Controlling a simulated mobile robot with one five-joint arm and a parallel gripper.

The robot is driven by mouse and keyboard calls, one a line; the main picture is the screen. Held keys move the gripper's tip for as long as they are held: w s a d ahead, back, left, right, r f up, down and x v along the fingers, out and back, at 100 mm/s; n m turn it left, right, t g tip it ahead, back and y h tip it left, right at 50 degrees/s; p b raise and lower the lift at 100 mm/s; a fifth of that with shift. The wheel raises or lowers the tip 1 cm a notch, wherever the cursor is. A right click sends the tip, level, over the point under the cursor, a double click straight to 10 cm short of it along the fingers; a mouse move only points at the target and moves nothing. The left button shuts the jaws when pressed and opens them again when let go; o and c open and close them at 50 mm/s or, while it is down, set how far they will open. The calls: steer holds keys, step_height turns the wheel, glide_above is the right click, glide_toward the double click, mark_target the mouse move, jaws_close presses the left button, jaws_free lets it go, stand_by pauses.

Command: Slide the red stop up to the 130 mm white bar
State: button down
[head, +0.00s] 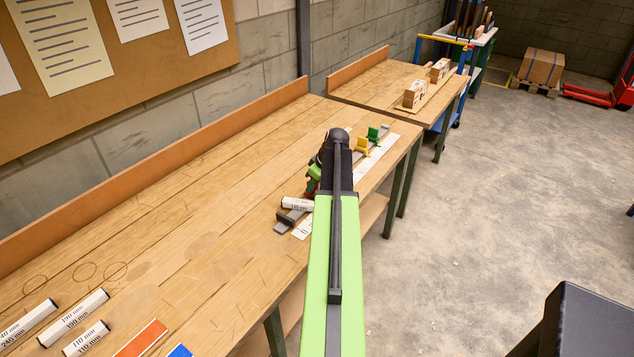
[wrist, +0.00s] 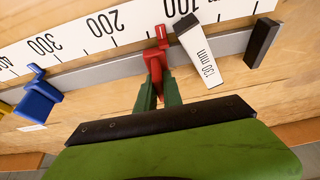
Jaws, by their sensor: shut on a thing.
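The red stop (wrist: 158,62) sits on the metal rail (wrist: 110,74) in the wrist view, close to the left of the white bar. The green fingers of my gripper (wrist: 158,88) are shut on it. The white bar (wrist: 203,55), marked 130 mm, lies slanted across the rail. A dark end block (wrist: 262,43) stands to the right, apart from the bar. In the head view the white bar (head: 297,203) shows, while my arm mostly hides the red stop.
A white scale (wrist: 65,40) runs along the rail. A blue stop (wrist: 38,97) and a yellow stop (wrist: 6,108) sit farther left; a green stop (head: 374,134) shows in the head view. Several labelled bars (head: 75,313) lie at the bench's near left. The bench middle is clear.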

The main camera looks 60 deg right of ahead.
steer(key=c, duration=1.5)
jaws_free()
steer(key=shift+r, duration=0.1)
steer(key=p+v, duration=1.6)
steer(key=v, duration=0.1)
steer(key=shift+r, duration=0.15)
steer(key=shift+s, duration=0.1)
